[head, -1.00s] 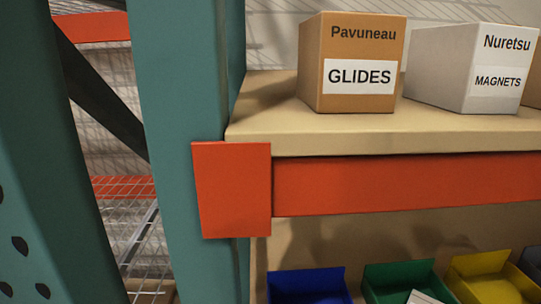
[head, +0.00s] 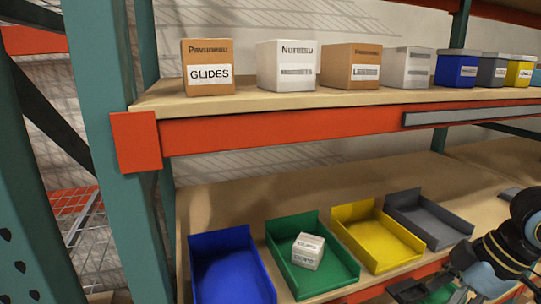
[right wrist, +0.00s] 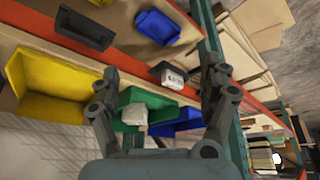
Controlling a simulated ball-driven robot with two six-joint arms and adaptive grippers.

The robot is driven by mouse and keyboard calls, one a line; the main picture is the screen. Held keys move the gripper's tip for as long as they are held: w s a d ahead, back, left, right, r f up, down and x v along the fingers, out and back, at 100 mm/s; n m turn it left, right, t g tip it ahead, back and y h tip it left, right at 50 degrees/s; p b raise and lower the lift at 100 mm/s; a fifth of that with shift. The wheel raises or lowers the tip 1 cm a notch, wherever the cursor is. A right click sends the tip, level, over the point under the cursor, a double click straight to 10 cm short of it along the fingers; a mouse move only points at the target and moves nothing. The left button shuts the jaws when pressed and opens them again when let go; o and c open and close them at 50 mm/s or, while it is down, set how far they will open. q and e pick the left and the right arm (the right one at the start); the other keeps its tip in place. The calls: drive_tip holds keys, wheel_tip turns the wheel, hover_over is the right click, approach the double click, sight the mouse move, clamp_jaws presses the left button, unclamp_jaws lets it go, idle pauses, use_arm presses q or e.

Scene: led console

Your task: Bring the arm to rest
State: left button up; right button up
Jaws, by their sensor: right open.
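My right arm (head: 505,250) comes in at the lower right of the head view, in front of the lower shelf. Its gripper (head: 412,289) is near the bottom edge there, apart from the bins. In the right wrist view the right gripper (right wrist: 163,76) has its two fingers spread wide, with nothing held between them. Behind the fingers show a green bin (right wrist: 165,99) and a white box (right wrist: 134,115). My left arm and gripper are not in view.
The lower shelf holds a blue bin (head: 232,268), a green bin (head: 325,278) with a white box (head: 308,250) inside, a yellow bin (head: 385,245) and a grey bin (head: 428,221). Labelled boxes such as Glides (head: 208,68) line the upper shelf. A teal post (head: 115,90) stands at left.

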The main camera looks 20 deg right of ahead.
drive_tip(key=d+f+m+t+h+b, duration=0.2)
drive_tip(key=d+f+m+h+b, duration=0.35)
drive_tip(key=d+f, duration=0.95)
drive_tip(key=s+d+f+g+b, duration=0.1)
drive_tip(key=s+f+b, duration=0.3)
drive_tip(key=f, duration=0.6)
drive_tip(key=s+d+f+b, duration=0.1)
drive_tip(key=s+f+b, duration=0.25)
drive_tip(key=f, duration=0.55)
drive_tip(key=s+a+f+m+g+b, duration=0.1)
drive_tip(key=s+a+f+b, duration=0.15)
drive_tip(key=f, duration=0.35)
drive_tip(key=s+a+f+b, duration=0.1)
drive_tip(key=s+a+f, duration=0.3)
drive_tip(key=f, duration=0.1)
drive_tip(key=s+a+f+m+g+b, duration=0.1)
drive_tip(key=s+a+f, duration=0.2)
drive_tip(key=f, duration=0.3)
drive_tip(key=s+a+f+b, duration=0.1)
drive_tip(key=s+a+f, duration=0.1)
drive_tip(key=a, duration=0.4)
drive_tip(key=s+a+f+g+y+b, duration=0.1)
drive_tip(key=s+a+f+b, duration=0.1)
drive_tip(key=a+f, duration=0.3)
drive_tip(key=s+a+f+g+y+b, duration=0.1)
drive_tip(key=s+a+f, duration=0.3)
drive_tip(key=a, duration=0.3)
drive_tip(key=shift+a+f, duration=0.2)
drive_tip(key=shift+s+n, duration=0.1)
drive_tip(key=shift+n, duration=0.15)
